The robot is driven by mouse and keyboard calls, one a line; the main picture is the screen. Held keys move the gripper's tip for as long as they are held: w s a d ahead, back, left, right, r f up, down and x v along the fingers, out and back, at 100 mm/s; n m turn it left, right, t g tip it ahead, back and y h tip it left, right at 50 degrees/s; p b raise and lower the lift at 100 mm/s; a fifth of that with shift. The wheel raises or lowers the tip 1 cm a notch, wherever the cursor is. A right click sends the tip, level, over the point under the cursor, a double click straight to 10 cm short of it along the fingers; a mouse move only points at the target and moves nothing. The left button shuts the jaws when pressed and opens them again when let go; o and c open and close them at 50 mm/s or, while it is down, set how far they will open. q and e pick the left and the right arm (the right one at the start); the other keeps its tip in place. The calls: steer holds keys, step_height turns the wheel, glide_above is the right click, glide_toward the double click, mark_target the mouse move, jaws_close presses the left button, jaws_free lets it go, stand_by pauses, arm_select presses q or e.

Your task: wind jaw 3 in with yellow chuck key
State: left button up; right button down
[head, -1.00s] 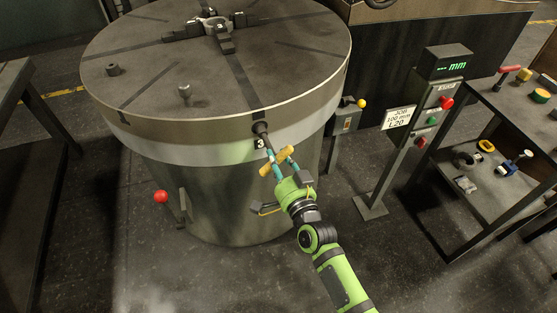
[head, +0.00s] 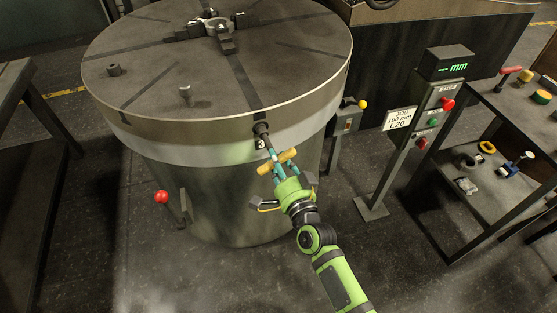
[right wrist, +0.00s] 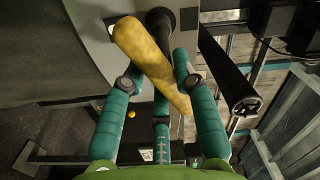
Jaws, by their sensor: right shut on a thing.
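The yellow chuck key (head: 291,155) has a yellow crossbar and a dark shank, and it also shows close up in the right wrist view (right wrist: 150,58). Its shank runs up to the dark socket (head: 260,128) in the chuck rim, above the label 3 (head: 260,144). How deep it sits is hidden. My right gripper (head: 279,166) is shut on the key, its teal fingers around the crossbar. Jaw 3 (head: 227,43) lies on top of the round chuck (head: 150,75), near its centre, beside a grey ring-shaped casting (head: 211,23). My left gripper is out of view.
A red-knobbed lever (head: 161,197) stands at the chuck's lower left. A post with a display reading "--- mm" (head: 446,68) and a job card (head: 399,118) stands right. A shelf rack (head: 470,213) holds several tools. Open floor lies in front.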

steer(key=shift+w+r, duration=0.1)
steer(key=shift+r, duration=0.3)
stand_by(0.5)
steer(key=shift+f+m, duration=0.15)
steer(key=shift+m, duration=0.25)
steer(key=m, duration=0.4)
steer(key=shift+a+b, duration=0.1)
steer(key=shift+b, duration=0.3)
steer(key=shift+s+d+f+p, duration=0.2)
steer(key=shift+s+p, duration=0.15)
steer(key=shift+s, duration=0.2)
steer(key=shift+p+v, duration=0.3)
steer(key=shift+v, duration=1.15)
